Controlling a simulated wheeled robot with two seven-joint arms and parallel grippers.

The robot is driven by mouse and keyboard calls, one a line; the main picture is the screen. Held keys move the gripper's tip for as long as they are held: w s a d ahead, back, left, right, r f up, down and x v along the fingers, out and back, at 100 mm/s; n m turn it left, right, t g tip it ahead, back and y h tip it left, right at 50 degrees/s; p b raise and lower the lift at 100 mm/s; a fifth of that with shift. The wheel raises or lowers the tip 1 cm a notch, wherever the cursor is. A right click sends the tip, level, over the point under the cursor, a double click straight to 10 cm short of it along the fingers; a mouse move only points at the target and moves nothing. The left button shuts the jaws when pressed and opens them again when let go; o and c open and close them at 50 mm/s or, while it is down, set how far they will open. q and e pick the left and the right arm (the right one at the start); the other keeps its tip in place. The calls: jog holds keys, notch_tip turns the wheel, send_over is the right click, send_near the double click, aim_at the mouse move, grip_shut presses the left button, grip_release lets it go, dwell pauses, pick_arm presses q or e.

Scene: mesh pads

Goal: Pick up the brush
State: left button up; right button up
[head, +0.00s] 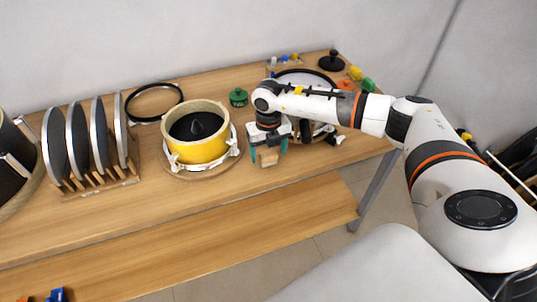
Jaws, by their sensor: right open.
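My right arm comes in from the right over the table. Its gripper (268,151) points down near the table's front edge, with its two teal fingertips apart. A small tan wooden block (268,159), which may be part of the brush, shows between and just below the fingertips. The gripper hides part of it, and I cannot tell whether the fingers touch it. No bristles can be made out. My left gripper is out of view.
A yellow pot-like drum (205,149) stands left of the gripper on the wooden table (110,222). A rack of upright discs (100,181) is farther left. A black-rimmed ring (154,101), a green weight (238,97) and a black knob (331,61) lie behind. The front-left tabletop is clear.

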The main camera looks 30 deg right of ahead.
aim_at(268, 153)
jog(key=shift+f, duration=0.75)
jog(key=c, duration=1.1)
jog(key=shift+o, duration=0.2)
jog(key=shift+r, duration=0.1)
notch_tip(268, 153, up, 10)
jog(key=shift+f+b, duration=0.1)
jog(key=shift+b, duration=0.75)
